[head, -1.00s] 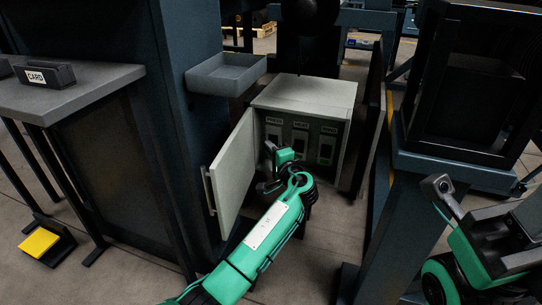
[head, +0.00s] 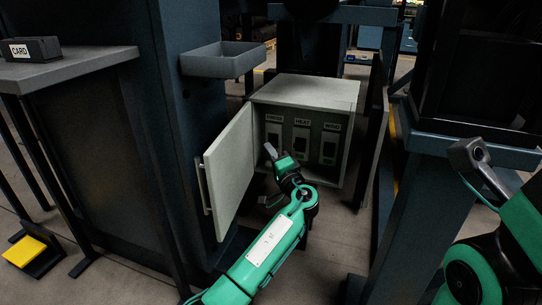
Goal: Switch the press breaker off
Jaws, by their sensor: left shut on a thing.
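The grey breaker box (head: 305,90) stands open, its door (head: 230,172) swung out to the left. Inside are three breakers side by side under labels. The press breaker (head: 274,131) is at the left, and its lower part is hidden behind my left gripper (head: 271,155). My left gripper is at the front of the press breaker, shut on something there. The contact is too small and dark to make out, and so is the lever's position. My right gripper (head: 468,156) is at the right, far from the box, and its jaws do not show clearly.
The heat breaker (head: 301,143) and the third breaker (head: 329,146) sit close to the right of the press breaker. A grey tray (head: 222,62) hangs above the door. Dark posts stand to the right of the box. A card holder (head: 32,50) is on the left table.

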